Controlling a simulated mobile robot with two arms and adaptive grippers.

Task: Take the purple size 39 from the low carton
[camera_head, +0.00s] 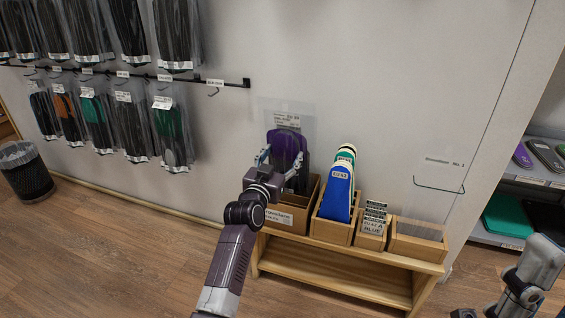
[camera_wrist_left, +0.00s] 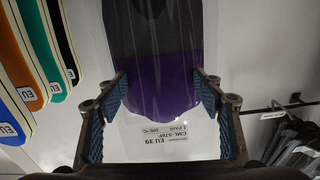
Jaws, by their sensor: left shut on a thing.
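My left gripper (camera_head: 278,161) is shut on a clear packet with a purple insole (camera_head: 286,142), its fingers on either side. The packet is upright above the cardboard carton (camera_head: 284,217) at the left end of the low wooden bench. Its label shows at the top in the head view. In the left wrist view the purple and dark grey insole (camera_wrist_left: 175,75) lies between the fingers (camera_wrist_left: 165,92), and the label reads EU 39. The gripper hides part of the carton's inside. Of my right arm, only a link shows at the lower right; its gripper is out of view.
To the right on the bench (camera_head: 335,277) stand a wooden box (camera_head: 333,231) with blue EU 42 and green pieces, a small box of cards (camera_head: 371,240) and an empty-looking tray (camera_head: 418,246). Packets hang from a wall rail (camera_head: 190,78). An empty wire hook (camera_head: 438,188) is at right.

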